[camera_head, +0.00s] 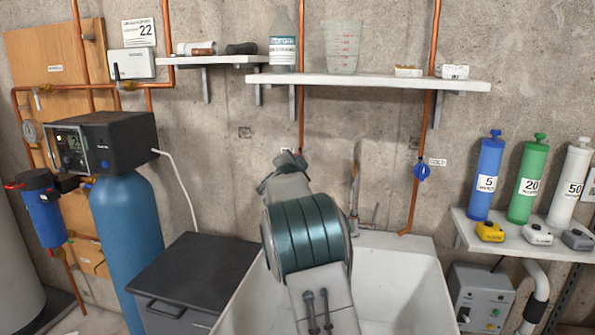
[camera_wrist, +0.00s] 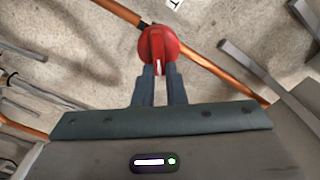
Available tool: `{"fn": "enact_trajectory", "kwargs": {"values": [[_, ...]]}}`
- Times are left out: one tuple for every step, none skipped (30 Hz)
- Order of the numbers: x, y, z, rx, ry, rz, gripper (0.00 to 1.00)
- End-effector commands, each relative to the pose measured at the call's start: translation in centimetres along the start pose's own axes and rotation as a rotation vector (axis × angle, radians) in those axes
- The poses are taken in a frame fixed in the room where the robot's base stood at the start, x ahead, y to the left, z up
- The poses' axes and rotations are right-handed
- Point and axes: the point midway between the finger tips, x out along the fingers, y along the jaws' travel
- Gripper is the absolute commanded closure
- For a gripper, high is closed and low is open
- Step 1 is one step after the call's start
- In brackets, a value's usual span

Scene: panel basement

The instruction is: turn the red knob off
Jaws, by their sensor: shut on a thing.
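The red knob (camera_wrist: 160,48) shows in the upper middle of the wrist view, on a copper pipe (camera_wrist: 208,66) that runs diagonally. It is round, with a raised bar across it and a white mark on the bar. My gripper (camera_wrist: 157,70) is shut on the red knob, with its two dark fingers at the bar's lower end. In the head view my gripper (camera_head: 285,165) is at the wall above the sink, in front of a vertical copper pipe (camera_head: 301,125). My arm hides nearly all of the knob there.
A blue knob (camera_head: 422,172) hangs on another copper pipe to the right. A white shelf (camera_head: 370,83) with a jug and small containers is above my gripper. A white sink (camera_head: 400,275) is below. A faucet (camera_head: 355,195) stands close to the right of my arm.

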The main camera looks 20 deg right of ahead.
Motion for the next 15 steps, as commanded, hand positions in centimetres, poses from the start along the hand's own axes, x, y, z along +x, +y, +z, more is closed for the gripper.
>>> {"fn": "enact_trajectory", "kwargs": {"values": [[0.04, 0.5, 0.14, 0.045, 0.002, 0.0, 1.0], [0.05, 0.57, 0.11, 0.074, 0.003, 0.0, 1.0], [0.05, 0.64, 0.1, 0.111, 0.003, 0.0, 1.0], [0.04, 0.67, 0.12, 0.14, 0.003, -0.001, 1.0], [0.03, 0.7, 0.14, 0.169, 0.003, -0.001, 1.0], [0.03, 0.76, 0.13, 0.206, 0.003, -0.001, 1.0], [0.04, 0.83, 0.11, 0.233, 0.003, -0.001, 1.0], [0.04, 0.89, 0.12, 0.26, 0.003, -0.001, 1.0], [0.03, 0.96, 0.15, 0.295, 0.003, 0.0, 1.0], [0.03, 1.0, 0.17, 0.322, 0.003, 0.0, 1.0], [0.03, 1.03, 0.19, 0.346, 0.003, -0.001, 1.0], [0.03, 1.06, 0.2, 0.378, 0.003, -0.001, 1.0], [0.03, 1.09, 0.22, 0.401, 0.003, -0.001, 1.0], [0.03, 1.12, 0.24, 0.424, 0.003, -0.001, 1.0], [0.04, 1.18, 0.25, 0.452, 0.003, 0.0, 1.0]]}}
